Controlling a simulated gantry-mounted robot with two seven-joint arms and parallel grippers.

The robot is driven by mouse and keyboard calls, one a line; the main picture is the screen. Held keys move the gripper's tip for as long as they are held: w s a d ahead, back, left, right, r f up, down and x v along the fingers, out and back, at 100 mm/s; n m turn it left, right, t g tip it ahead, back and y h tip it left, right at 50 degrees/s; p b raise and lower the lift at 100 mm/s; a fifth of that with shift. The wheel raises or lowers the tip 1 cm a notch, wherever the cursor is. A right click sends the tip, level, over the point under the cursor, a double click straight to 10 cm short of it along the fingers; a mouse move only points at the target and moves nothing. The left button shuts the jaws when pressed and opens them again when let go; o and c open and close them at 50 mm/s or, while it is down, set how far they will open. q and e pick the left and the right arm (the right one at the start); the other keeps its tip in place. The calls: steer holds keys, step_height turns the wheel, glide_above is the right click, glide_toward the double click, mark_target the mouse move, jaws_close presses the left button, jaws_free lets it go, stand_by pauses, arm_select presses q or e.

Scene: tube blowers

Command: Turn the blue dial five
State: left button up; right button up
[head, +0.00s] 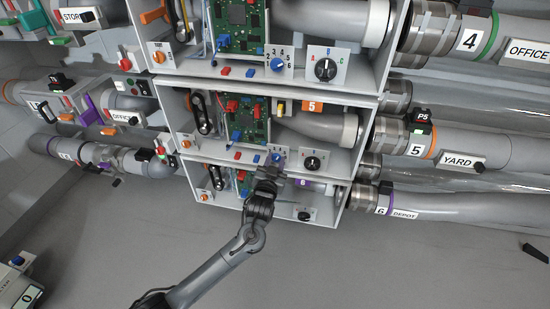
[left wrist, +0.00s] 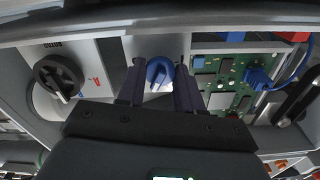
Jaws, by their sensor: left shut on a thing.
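The blue dial (head: 277,157) of bay five sits on a white numbered plate on the front of the middle bay. In the left wrist view the same blue dial (left wrist: 160,70) shows between my fingertips, with its pointer ridge tilted. My left gripper (head: 272,170) reaches up from below to this plate and partly covers it. In the left wrist view my left gripper (left wrist: 160,77) has a finger on each side of the dial and is shut on it. The dial's exact number cannot be read. My right gripper is not in view.
A black dial (head: 312,162) stands just right of the blue one and shows large in the left wrist view (left wrist: 58,84). A green circuit board (head: 245,115) lies behind. Another blue dial (head: 277,64) is in the bay above. Grey pipes run right. Below, the floor is clear.

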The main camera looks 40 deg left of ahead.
arm_select(q)
steer(key=m+p, duration=0.2)
steer(key=p, duration=0.1)
steer(key=m+p, duration=0.2)
steer(key=p, duration=0.2)
steer(key=shift+r+m, duration=0.2)
steer(key=shift+m, duration=0.1)
steer(key=shift+f+m+p, duration=0.2)
steer(key=shift+m+p, duration=0.8)
steer(key=shift+p, duration=0.1)
steer(key=o, duration=1)
steer(key=shift+o, duration=0.2)
